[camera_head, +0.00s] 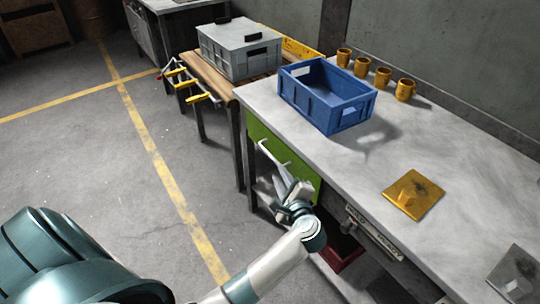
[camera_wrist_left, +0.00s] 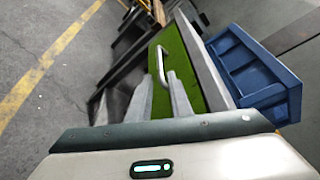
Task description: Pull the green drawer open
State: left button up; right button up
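The green drawer (camera_head: 262,133) sits under the near left end of the grey workbench (camera_head: 440,150), its front looking flush with the bench edge. The green front also shows in the left wrist view (camera_wrist_left: 182,62). A pale bar handle (camera_wrist_left: 161,62) stands out from it. My left gripper (camera_head: 281,176) is at the drawer front, close to the handle. In the left wrist view its two fingers (camera_wrist_left: 161,78) are apart, with the handle's near end between or just beyond their tips; contact cannot be told. My right gripper is not in view.
A blue crate (camera_head: 315,108), several orange mugs (camera_head: 362,67) and a yellow plate (camera_head: 412,194) are on the workbench. A grey crate (camera_head: 222,60) stands on a wooden table behind. A red bin (camera_head: 345,256) is under the bench. The floor left of the bench is clear.

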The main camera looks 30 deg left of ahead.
aim_at(271, 158)
pick_arm(q)
jog(key=x, duration=1.3)
jog(key=shift+f, duration=0.1)
grip_shut()
